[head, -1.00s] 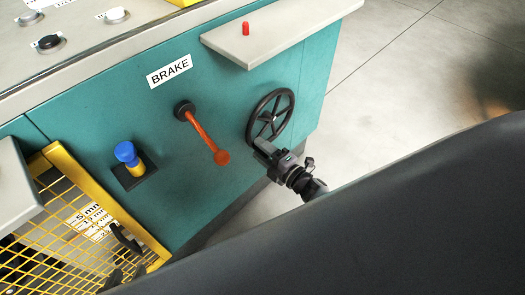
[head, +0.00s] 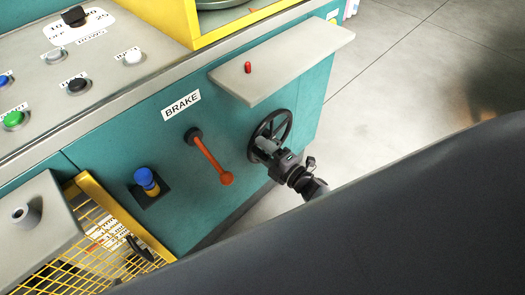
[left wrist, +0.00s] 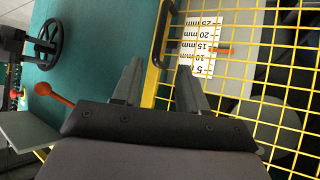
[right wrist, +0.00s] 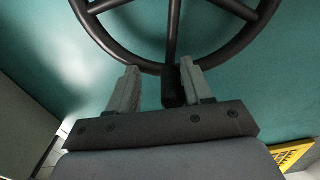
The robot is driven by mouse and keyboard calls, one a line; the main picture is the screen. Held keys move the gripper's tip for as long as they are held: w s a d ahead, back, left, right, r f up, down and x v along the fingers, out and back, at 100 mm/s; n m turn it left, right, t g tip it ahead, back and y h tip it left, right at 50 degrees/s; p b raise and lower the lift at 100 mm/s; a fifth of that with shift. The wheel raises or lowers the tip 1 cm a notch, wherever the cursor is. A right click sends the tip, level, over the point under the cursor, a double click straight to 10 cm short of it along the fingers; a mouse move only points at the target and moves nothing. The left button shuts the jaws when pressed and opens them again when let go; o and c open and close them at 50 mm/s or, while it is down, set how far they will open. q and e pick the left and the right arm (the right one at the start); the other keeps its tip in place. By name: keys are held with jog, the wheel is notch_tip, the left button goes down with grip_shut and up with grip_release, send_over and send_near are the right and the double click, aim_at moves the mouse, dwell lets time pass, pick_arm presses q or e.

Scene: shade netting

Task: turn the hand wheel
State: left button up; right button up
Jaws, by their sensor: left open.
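The black spoked hand wheel (head: 283,130) is on the teal machine side, right of the orange brake lever. My right gripper (head: 266,145) is at its lower rim. In the right wrist view, the wheel's rim (right wrist: 232,52) crosses the top. A dark peg-like handle (right wrist: 173,88) at the rim stands between the fingers of my right gripper (right wrist: 161,90), close to the right finger, with a gap to the left finger. My left gripper (left wrist: 157,90) is open and empty, facing the yellow mesh guard; in the head view it is largely hidden by my dark arm.
The orange brake lever (head: 212,160) hangs left of the wheel. A grey shelf (head: 290,68) with a red piece (head: 248,67) juts out above it. A blue knob (head: 146,178) is further left. The yellow mesh guard (left wrist: 250,42) has a dark handle (left wrist: 160,35) near my left gripper.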

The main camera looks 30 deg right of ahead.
jog(key=o, duration=0.5)
jog(key=r+p, duration=0.2)
jog(key=r, duration=0.1)
jog(key=r+p, duration=0.2)
jog(key=p, duration=0.1)
jog(key=r+p, duration=0.3)
jog(key=shift+w+a+r, duration=0.2)
jog(key=shift+a+r, duration=0.05)
jog(key=shift+r, duration=0.1)
jog(key=shift+c, duration=0.2)
jog(key=shift+s+a+r+p, duration=0.15)
jog(key=shift+r+p, duration=0.25)
jog(key=shift+r, duration=0.2)
jog(key=shift+s+r+p, duration=0.1)
jog(key=shift+r+p, duration=0.3)
jog(key=shift+r, duration=0.15)
jog(key=c, duration=0.5)
jog(key=shift+o, duration=0.2)
jog(key=shift+d+r+p, duration=0.2)
jog(key=shift+r+p, duration=0.15)
jog(key=shift+p, duration=0.2)
